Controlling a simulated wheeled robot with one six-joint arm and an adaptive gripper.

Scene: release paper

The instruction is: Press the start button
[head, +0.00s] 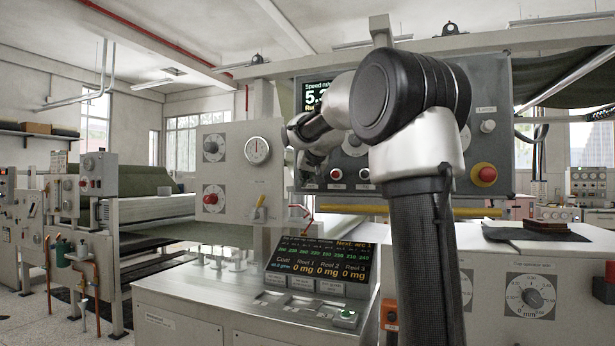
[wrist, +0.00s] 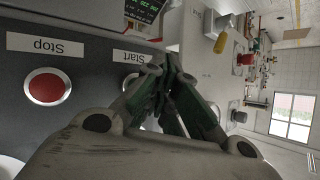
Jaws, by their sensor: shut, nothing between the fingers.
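The grey control panel (head: 490,140) hangs at the centre right in the head view, with a screen at its upper left and a row of small buttons along its lower edge. In the wrist view the panel appears upside down. A white "Start" label (wrist: 131,57) shows just left of my gripper (wrist: 170,68), whose fingers are together and empty. In the head view my arm covers much of the panel.
A red emergency button on a yellow base (head: 484,173) sits at the panel's right. A yellow bar (head: 480,212) runs below the panel. A console with a reel screen (head: 318,262) stands lower in front. Rollers and another machine stand at left.

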